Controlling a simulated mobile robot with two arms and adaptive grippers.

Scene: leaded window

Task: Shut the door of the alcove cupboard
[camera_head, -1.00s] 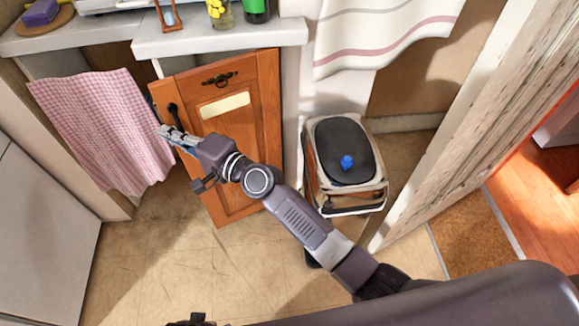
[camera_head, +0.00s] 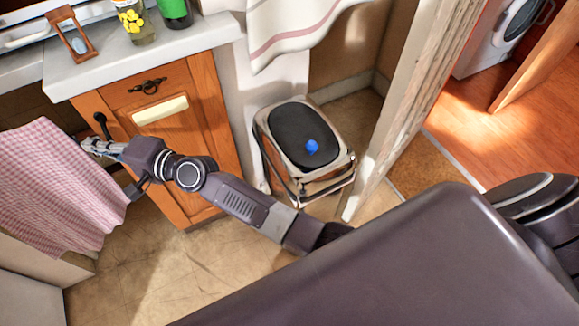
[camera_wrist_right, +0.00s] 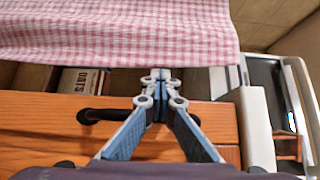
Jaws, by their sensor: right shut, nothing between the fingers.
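The cupboard door (camera_head: 190,145) is orange-brown wood under the grey counter, with a cream label and a black handle (camera_head: 100,122) near its left edge. Its top edge runs nearly parallel to the counter front; I cannot tell whether it is fully shut. My right gripper (camera_head: 84,144) is shut and empty, at the door's left edge beside the handle. In the right wrist view, the fingers (camera_wrist_right: 160,76) extend past the wood edge next to the handle (camera_wrist_right: 100,116), under a pink checked curtain (camera_wrist_right: 120,30). My left gripper is out of view.
The curtain (camera_head: 55,180) hangs left of the door. An oats box (camera_wrist_right: 82,80) shows under it. A bin with a dark lid (camera_head: 300,135) stands right of the cupboard, before a white door frame (camera_head: 415,95). Bottles (camera_head: 175,12) stand on the counter (camera_head: 130,55). Floor in front is clear.

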